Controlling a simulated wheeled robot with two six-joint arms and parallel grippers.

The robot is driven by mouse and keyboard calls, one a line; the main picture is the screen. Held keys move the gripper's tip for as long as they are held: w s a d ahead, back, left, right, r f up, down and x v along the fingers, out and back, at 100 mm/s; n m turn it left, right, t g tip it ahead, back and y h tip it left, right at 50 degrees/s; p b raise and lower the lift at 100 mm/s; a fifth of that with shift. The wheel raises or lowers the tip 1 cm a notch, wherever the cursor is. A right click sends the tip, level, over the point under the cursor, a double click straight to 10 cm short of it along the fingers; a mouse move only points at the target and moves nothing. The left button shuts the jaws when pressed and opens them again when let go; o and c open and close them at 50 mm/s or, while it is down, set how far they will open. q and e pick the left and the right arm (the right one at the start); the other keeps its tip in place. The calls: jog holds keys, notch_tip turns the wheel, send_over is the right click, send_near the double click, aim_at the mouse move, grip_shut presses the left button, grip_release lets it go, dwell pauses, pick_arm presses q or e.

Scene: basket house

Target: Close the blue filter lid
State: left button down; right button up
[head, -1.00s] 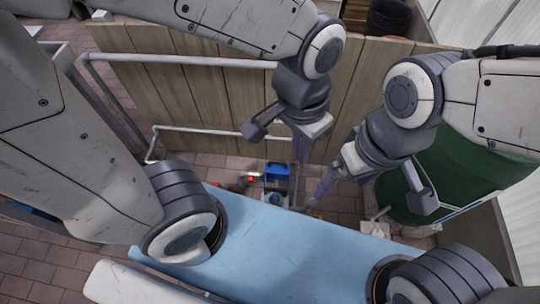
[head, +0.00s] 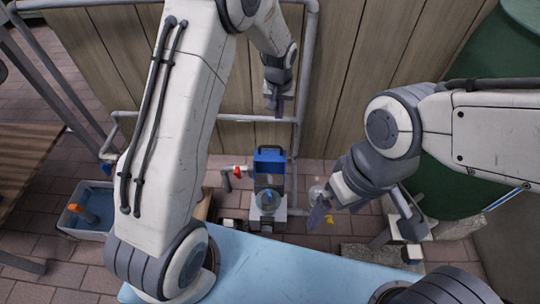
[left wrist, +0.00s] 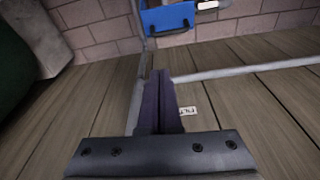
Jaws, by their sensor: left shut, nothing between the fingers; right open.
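The blue filter lid (head: 270,160) stands raised behind the grey filter housing (head: 268,212) at the foot of the plank wall. A dark opening shows below the lid, with a small blue part inside. In the left wrist view, the lid (left wrist: 168,18) is at the top, beyond my fingertips and not touching them. My left gripper (head: 279,112) is shut and empty, above the lid in the head view, in front of the planks. Its shut purple fingers (left wrist: 160,98) show in the left wrist view. My right gripper (head: 318,212) is open, right of the housing.
Grey pipes (head: 298,130) run along the plank wall (head: 335,90) near my left gripper. A red-handled valve (head: 237,172) is left of the housing. A green tank (head: 455,175) stands at the right. A water-filled bin (head: 88,222) is at the left.

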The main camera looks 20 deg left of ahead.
pick_arm(q)
jog(key=shift+n, duration=0.6)
jog(key=a+f+b, duration=0.1)
jog(key=f+b, duration=0.2)
jog(key=f, duration=0.2)
jog(key=w+a+f+b, duration=0.1)
jog(key=f+b, duration=0.2)
jog(key=f, duration=0.3)
jog(key=a+f+b, duration=0.1)
jog(key=f+b, duration=0.3)
jog(key=f, duration=0.1)
jog(key=shift+w+a+f, duration=0.15)
jog(key=shift+w+f, duration=0.25)
jog(key=shift+s+r, duration=0.15)
jog(key=shift+s, duration=0.05)
pick_arm(e)
notch_tip(320, 180, down, 12)
pick_arm(q)
jog(key=shift+d, duration=0.2)
